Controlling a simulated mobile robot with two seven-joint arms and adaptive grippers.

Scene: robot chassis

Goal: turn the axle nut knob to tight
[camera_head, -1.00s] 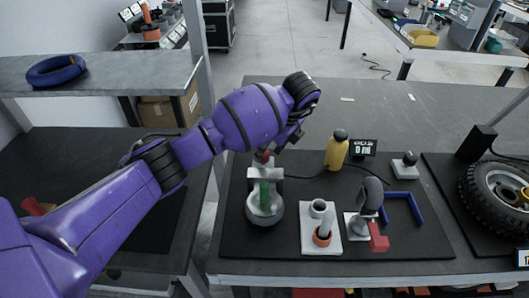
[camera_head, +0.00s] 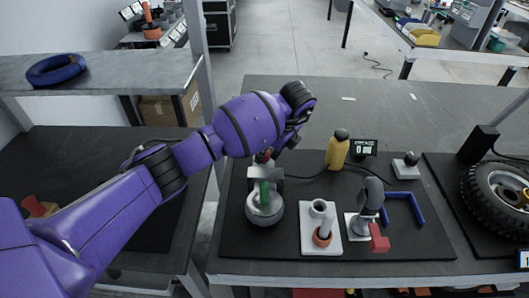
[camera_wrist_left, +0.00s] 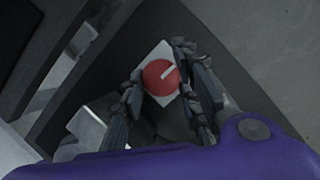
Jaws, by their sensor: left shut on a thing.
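The axle nut knob (camera_wrist_left: 160,77) is a red round knob with a white line on its face, set on a pale square plate. In the wrist view the line points up and right. My left gripper (camera_wrist_left: 163,84) has one finger on either side of it and is shut on it. My right gripper is not in view.
A small display (camera_head: 364,148) stands behind; a tyre (camera_head: 493,190) is at right.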

